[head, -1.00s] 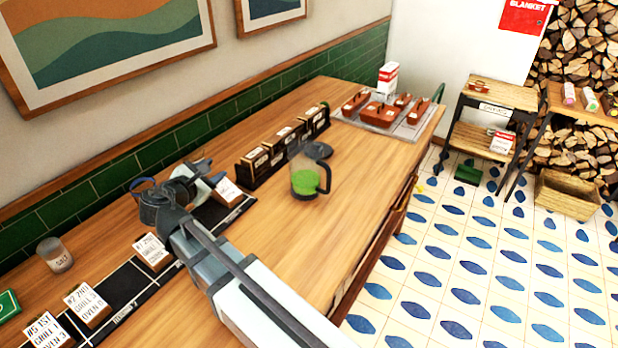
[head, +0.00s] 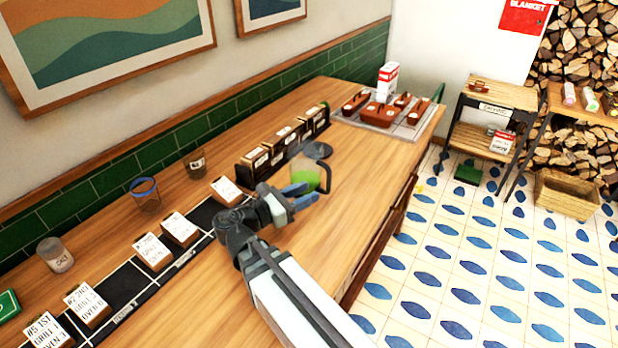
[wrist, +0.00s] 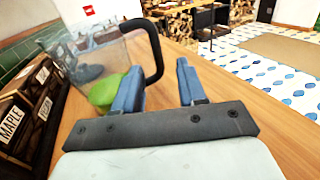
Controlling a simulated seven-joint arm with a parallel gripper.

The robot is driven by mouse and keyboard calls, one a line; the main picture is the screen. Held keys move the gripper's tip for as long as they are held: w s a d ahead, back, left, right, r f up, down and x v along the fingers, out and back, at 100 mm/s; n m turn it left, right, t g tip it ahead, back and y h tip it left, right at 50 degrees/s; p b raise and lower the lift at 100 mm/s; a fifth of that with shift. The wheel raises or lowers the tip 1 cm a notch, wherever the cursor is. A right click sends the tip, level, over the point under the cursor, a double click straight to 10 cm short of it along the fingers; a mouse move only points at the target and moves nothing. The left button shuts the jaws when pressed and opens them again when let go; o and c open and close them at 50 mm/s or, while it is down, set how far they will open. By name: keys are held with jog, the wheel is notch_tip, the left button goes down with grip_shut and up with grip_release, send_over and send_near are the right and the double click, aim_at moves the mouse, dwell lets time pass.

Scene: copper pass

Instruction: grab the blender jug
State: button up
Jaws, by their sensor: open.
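The blender jug (head: 307,174) is clear with green contents and a dark handle (head: 326,178). It stands upright on the wooden counter, partly hidden behind my gripper in the head view. My gripper (head: 301,197) is open, with its two blue fingers close to the jug's near side. In the wrist view the jug (wrist: 112,68) is at the upper left, and its black handle (wrist: 155,52) curves above and beyond the space between the fingers of my gripper (wrist: 160,85). Nothing is between the fingers at their tips; whether the left finger touches the jug I cannot tell.
A tray (head: 413,131) with brown-lidded dishes is at the far end. The counter's right side (head: 365,160) is clear.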

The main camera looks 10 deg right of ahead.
aim_at(327, 183)
jog(key=shift+w+x, duration=0.2)
jog(key=shift+x, duration=4.1)
jog(key=shift+a+f, duration=0.15)
grip_shut()
